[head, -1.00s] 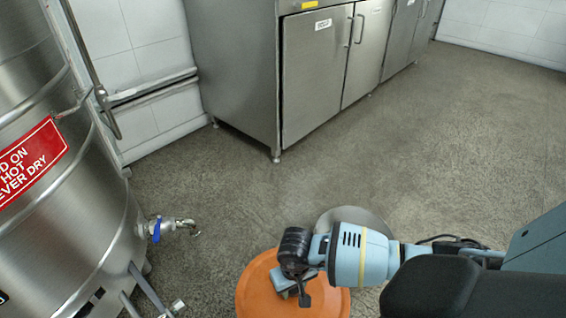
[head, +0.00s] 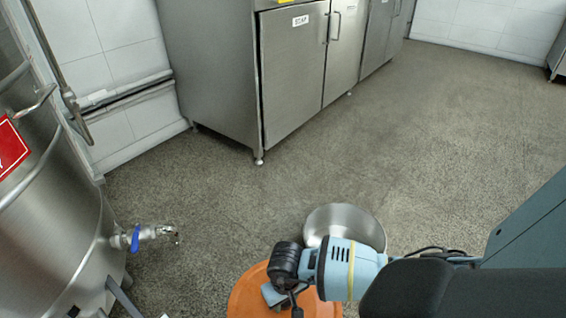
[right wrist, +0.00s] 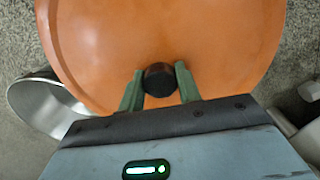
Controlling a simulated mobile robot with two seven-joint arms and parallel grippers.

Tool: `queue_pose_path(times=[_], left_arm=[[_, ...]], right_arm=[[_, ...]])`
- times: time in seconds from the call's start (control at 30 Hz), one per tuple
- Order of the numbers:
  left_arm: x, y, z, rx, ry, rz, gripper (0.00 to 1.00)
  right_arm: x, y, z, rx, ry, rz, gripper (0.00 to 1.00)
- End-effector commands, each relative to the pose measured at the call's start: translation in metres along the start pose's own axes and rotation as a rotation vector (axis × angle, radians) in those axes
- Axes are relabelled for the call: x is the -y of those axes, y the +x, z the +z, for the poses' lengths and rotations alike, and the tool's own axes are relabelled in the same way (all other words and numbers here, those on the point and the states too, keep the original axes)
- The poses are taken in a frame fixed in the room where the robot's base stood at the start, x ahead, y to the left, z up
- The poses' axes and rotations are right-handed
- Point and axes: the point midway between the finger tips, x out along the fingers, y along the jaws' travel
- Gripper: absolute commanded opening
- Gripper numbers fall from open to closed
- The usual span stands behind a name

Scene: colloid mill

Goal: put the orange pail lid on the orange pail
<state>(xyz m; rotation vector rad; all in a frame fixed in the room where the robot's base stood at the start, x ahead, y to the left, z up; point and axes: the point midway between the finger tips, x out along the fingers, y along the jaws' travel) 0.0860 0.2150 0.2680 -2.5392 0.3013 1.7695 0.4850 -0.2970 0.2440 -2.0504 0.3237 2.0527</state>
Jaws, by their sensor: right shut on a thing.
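The orange pail lid (head: 247,298) is a round, flat disc at the bottom of the head view, partly cut off by the frame. It fills much of the right wrist view (right wrist: 150,35). My right gripper (head: 279,298) is over the lid. In the right wrist view its two green fingers (right wrist: 158,82) are shut on the lid's dark round knob. The lid hangs above the floor. The orange pail cannot be made out in either view. My left gripper is not in view.
A steel bowl-like vessel (head: 345,220) stands on the floor just beyond my right gripper. A steel tank (head: 60,225) with a blue-handled tap (head: 140,237) is at the left. Steel cabinets (head: 215,75) line the back. The floor (head: 460,150) at the right is clear.

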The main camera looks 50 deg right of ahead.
Motion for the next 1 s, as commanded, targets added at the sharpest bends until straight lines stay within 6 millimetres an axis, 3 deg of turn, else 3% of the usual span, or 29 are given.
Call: queue_pose_path(times=[0.1, 0.37, 1.0], left_arm=[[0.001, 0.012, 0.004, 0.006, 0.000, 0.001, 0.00], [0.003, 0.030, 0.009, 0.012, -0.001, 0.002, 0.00], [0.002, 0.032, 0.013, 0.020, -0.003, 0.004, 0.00]], right_arm=[[0.000, 0.018, 0.000, 0.002, 0.000, 0.000, 0.02], [-0.001, 0.042, -0.001, -0.001, -0.001, 0.002, 0.02], [0.000, 0.048, 0.000, -0.002, -0.002, 0.001, 0.02]])
